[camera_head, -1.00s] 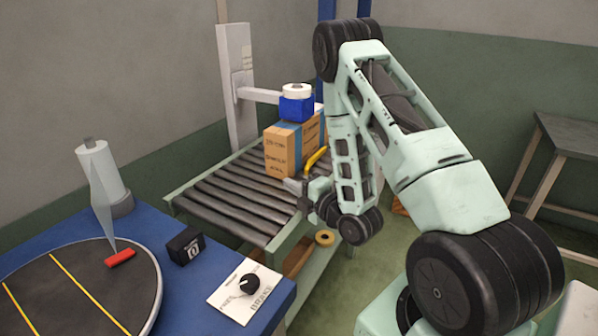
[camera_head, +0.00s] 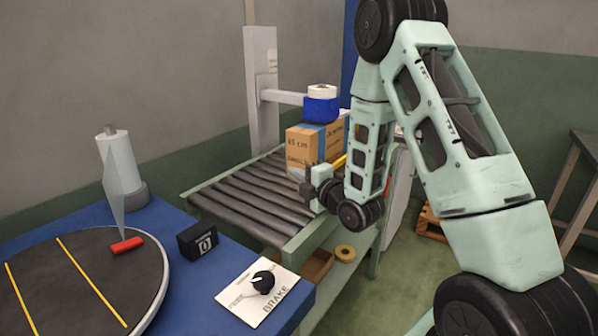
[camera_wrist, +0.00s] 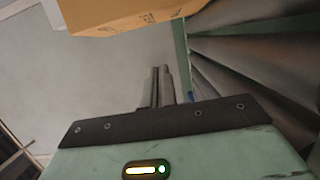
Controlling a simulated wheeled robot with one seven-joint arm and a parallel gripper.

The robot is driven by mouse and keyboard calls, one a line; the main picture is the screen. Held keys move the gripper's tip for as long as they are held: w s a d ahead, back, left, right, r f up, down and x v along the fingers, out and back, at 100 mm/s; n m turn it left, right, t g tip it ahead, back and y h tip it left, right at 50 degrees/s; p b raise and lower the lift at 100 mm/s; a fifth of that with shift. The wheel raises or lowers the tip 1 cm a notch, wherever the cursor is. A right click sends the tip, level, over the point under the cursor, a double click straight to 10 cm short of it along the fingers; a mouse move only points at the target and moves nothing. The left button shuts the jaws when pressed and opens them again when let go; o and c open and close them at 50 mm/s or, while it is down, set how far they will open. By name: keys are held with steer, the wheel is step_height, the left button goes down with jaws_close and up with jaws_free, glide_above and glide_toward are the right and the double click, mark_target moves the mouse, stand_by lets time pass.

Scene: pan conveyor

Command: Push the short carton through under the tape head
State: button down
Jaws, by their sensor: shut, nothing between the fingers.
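A brown carton (camera_head: 303,147) with printed sides and a blue strip stands upright on the roller conveyor (camera_head: 232,207), at its far end. The blue tape head (camera_head: 321,108), with a white roll on top, sits just over the carton; whether they touch is unclear. My gripper (camera_head: 308,186) is low at the carton's near face, by the conveyor's right side. In the wrist view my gripper (camera_wrist: 158,76) is shut and empty. The carton (camera_wrist: 130,16) lies ahead of the fingertips there, with a gap in the picture. My arm hides the carton's right lower part.
A white post (camera_head: 262,90) carries the tape head's arm. A yellow bar (camera_head: 338,162) shows beside the carton. A blue table (camera_head: 190,290) in front holds a turntable, a black counter box (camera_head: 197,241) and a brake knob (camera_head: 263,281). The near rollers are clear.

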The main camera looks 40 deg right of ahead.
mark_target(317, 159)
steer(key=w, duration=0.3)
steer(key=shift+w+d+r, duration=0.1)
steer(key=shift+w+d, duration=0.15)
steer(key=shift+d, duration=0.45)
steer(key=shift+w+d, duration=0.15)
steer(key=shift+d, duration=0.45)
steer(key=shift+w+d, duration=0.2)
steer(key=shift+d, duration=0.3)
steer(key=d, duration=0.2)
steer(key=w+d+b, duration=0.1)
steer(key=d, duration=0.1)
steer(key=w+d+b, duration=0.1)
steer(key=d, duration=0.1)
steer(key=shift+d, duration=0.1)
